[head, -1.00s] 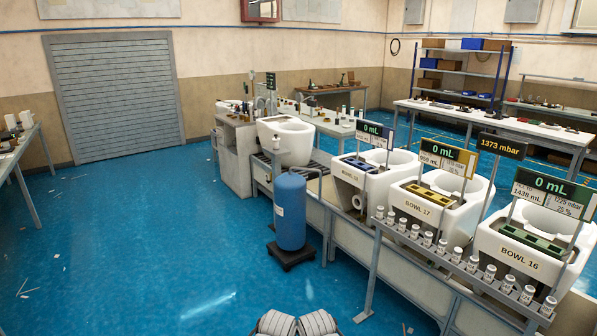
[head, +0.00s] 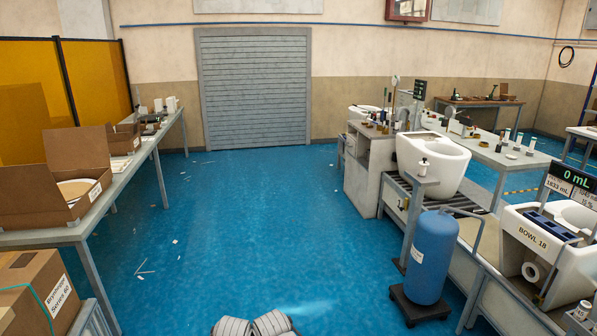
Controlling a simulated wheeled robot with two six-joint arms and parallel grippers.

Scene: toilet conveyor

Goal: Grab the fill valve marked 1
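No fill valve with a readable 1 can be made out in the head view. A small white labelled cylinder (head: 583,310) shows at the lower right edge, in front of the bowl marked 18 (head: 545,262). Neither of my grippers is in view. Only grey ribbed parts of my own body show at the bottom edge.
A blue tank (head: 432,255) on a dark base stands before the conveyor at right. At left is a long table (head: 60,236) with an open cardboard box (head: 70,178); another carton (head: 35,290) is below. The blue floor between them is clear except for small scraps.

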